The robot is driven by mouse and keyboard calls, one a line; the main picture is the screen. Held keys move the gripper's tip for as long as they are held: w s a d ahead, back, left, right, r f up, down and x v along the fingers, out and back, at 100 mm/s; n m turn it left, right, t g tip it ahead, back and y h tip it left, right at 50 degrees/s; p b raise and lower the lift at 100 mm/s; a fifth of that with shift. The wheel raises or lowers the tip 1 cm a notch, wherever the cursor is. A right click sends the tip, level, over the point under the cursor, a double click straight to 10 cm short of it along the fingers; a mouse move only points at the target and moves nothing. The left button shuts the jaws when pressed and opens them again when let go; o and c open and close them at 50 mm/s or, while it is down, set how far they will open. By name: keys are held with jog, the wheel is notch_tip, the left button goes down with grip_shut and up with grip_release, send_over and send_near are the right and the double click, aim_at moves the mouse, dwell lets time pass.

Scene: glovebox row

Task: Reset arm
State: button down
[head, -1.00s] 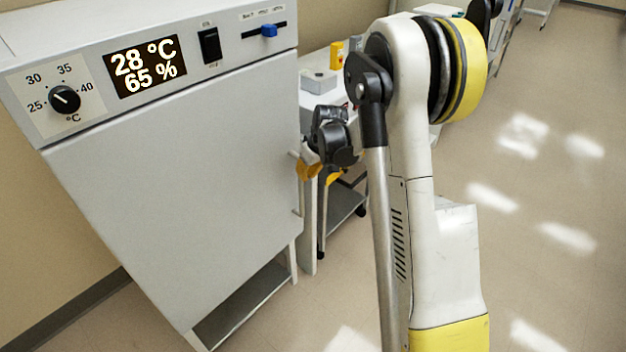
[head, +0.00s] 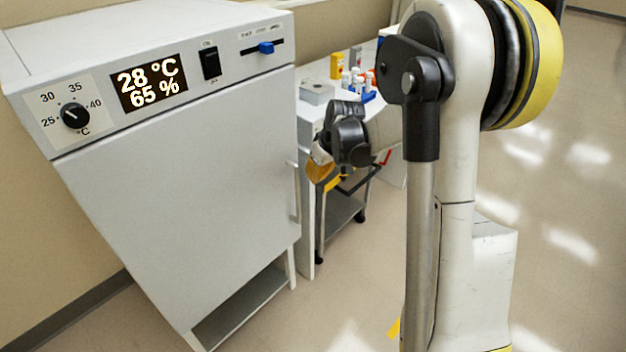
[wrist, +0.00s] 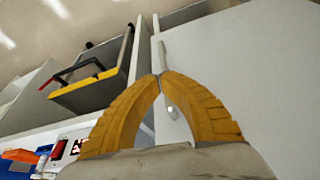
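My gripper (head: 322,174) hangs in front of the bench, just right of the white incubator's door edge in the head view. Its orange fingers are partly hidden there by the dark wrist. In the wrist view my gripper (wrist: 160,76) has its two curved fingertips meeting, with an empty gap between the fingers lower down. The pale door handle (head: 295,192) is on the incubator's right edge, and the handle shows just beyond the fingertips in the wrist view (wrist: 163,50). I see nothing held. My white arm stands upright at the right of the head view.
The white incubator (head: 180,190) stands at the left, door shut, display reading 28 °C and 65 %. Behind my gripper is a bench with a grey box (head: 317,94), a yellow box (head: 337,66) and a blue rack (head: 369,96) of small bottles. Open floor (head: 580,200) lies right.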

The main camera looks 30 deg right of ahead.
jog(key=shift+v, duration=0.85)
jog(key=shift+s, duration=0.1)
jog(key=s+a+r, duration=0.5)
jog(key=a+r, duration=0.1)
jog(key=r, duration=0.1)
jog(key=s+a+r+m+t, duration=0.1)
jog(key=s+a, duration=0.3)
jog(key=s, duration=0.6)
jog(key=s+a+r+m+t, duration=0.1)
jog(key=s+a+r, duration=0.2)
jog(key=s, duration=0.7)
jog(key=a, duration=0.2)
jog(key=shift+a+r+t+h, duration=0.3)
jog(key=shift+h, duration=0.1)
